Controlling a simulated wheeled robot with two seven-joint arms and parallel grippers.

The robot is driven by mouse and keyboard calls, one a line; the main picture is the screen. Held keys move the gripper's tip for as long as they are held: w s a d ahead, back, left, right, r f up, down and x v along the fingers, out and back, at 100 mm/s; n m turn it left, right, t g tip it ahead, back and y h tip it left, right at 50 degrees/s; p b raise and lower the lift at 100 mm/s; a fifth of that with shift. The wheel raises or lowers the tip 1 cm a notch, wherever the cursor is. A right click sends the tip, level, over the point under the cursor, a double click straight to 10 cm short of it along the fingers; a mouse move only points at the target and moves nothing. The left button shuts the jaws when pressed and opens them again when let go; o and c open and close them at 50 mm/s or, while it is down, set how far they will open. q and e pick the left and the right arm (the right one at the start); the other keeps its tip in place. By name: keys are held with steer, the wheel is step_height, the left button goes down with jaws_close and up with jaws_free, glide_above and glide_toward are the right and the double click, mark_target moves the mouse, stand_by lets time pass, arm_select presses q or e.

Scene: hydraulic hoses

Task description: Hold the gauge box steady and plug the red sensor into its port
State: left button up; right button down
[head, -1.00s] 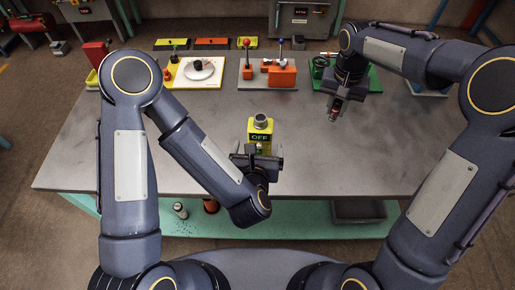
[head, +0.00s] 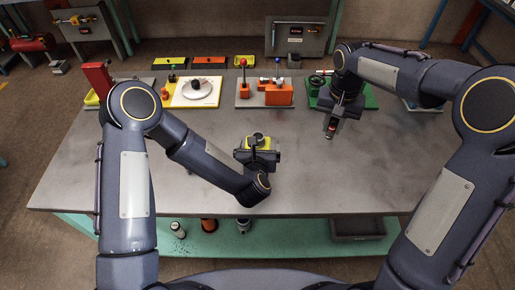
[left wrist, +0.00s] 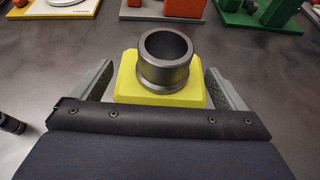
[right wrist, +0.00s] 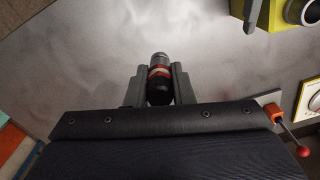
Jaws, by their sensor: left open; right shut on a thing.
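The gauge box (head: 264,142) is yellow with a grey round port (head: 258,138) on top and stands upright on the table. In the left wrist view the gauge box (left wrist: 128,87) and its open port (left wrist: 166,60) sit between the fingers of my left gripper (head: 257,155). That gripper is open, one finger on each side, and its body hides the front label. My right gripper (head: 330,132) is shut on the red sensor (right wrist: 159,72), a dark cylinder with a red band and grey tip. It is above the table, right of the box and apart from it.
Behind the box stand a white board with a round plate (head: 196,92), an orange block with levers (head: 277,94) and a green board (head: 368,99). A dark cylindrical piece (left wrist: 12,123) at the left edge of the left wrist view is unclear. The table around the box is clear.

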arm_select(q)
steer(key=shift+c, duration=0.4)
steer(key=c, duration=1.2)
